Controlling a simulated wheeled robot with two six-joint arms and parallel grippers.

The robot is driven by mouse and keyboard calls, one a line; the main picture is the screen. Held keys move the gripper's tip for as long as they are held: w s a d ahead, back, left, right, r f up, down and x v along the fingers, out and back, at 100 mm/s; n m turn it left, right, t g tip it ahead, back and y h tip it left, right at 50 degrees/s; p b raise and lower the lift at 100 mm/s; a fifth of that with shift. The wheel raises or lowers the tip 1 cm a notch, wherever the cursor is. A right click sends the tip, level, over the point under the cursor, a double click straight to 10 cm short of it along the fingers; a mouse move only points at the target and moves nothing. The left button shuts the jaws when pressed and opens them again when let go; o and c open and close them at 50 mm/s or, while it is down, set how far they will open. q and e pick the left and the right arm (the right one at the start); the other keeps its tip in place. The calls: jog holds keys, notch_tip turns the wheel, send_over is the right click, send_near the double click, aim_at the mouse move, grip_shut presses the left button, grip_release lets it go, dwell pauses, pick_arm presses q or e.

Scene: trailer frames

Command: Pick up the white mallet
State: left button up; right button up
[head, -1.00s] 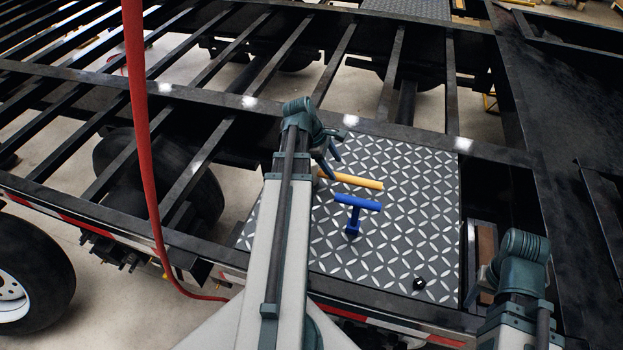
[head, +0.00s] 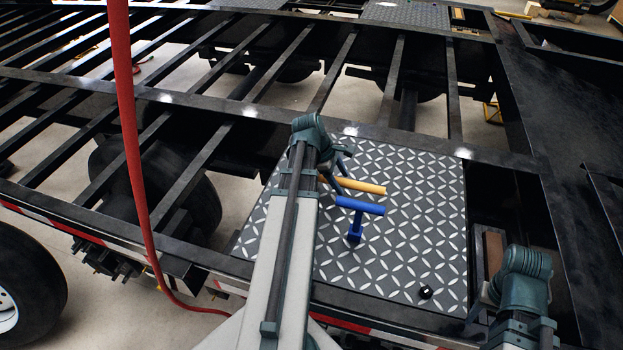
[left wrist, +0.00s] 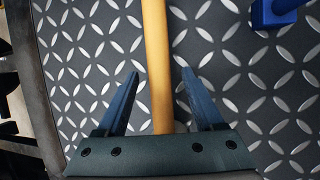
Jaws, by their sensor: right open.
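A yellow-orange handle (head: 362,187) lies on the diamond-plate panel (head: 400,240). Its left end is hidden behind my left gripper (head: 338,176), so I cannot see a mallet head or any white on it. In the left wrist view the handle (left wrist: 157,50) runs between the two open fingers of my left gripper (left wrist: 160,74), with gaps on both sides. A blue mallet (head: 359,207) is just in front of the handle, and part of it shows at the top right of the left wrist view (left wrist: 272,12). My right gripper (head: 481,302) is open at the panel's right edge.
Dark trailer beams (head: 450,150) frame the panel, with open gaps between the crossbars to the left and behind. A red hose (head: 135,150) hangs at the left. The panel's right side is mostly clear.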

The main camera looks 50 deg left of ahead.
pick_arm(q)
grip_shut()
dwell(1.3)
